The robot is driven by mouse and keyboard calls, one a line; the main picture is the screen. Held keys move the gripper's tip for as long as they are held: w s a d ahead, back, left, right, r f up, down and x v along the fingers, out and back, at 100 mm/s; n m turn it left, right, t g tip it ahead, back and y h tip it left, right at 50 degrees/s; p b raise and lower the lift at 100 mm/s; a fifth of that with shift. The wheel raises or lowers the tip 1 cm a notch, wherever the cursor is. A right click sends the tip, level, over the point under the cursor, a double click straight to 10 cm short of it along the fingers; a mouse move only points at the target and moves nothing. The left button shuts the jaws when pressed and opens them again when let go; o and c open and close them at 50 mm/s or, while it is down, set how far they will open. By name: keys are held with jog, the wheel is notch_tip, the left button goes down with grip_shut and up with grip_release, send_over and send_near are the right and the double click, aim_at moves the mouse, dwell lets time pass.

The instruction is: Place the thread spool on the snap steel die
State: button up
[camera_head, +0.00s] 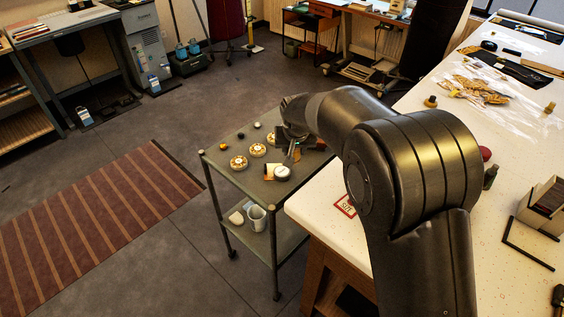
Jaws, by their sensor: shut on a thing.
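My gripper (293,152) points down over the right part of a grey cart top, beyond my arm. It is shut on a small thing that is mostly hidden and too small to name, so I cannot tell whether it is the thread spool. I cannot pick out the snap steel die for certain. Small things stand close around the gripper: a beige block (271,170), a round white-topped jar (282,173) and a dark and orange item (312,143) behind it to the right.
Several round patterned tins, one of them (239,162) at the left, and small balls sit on the cart (234,181). Its lower shelf holds a white cup (257,217). A long white table (420,115) with small brass-coloured items stands at right.

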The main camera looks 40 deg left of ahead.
jog(key=a, duration=0.1)
jog(key=s+a+f, duration=0.1)
jog(key=a+f, duration=0.1)
jog(key=shift+s+a+f, duration=0.2)
jog(key=shift+s, duration=0.05)
jog(key=shift+f, duration=1.85)
jog(key=o, duration=1)
jog(key=shift+f, duration=0.1)
jog(key=v, duration=1.2)
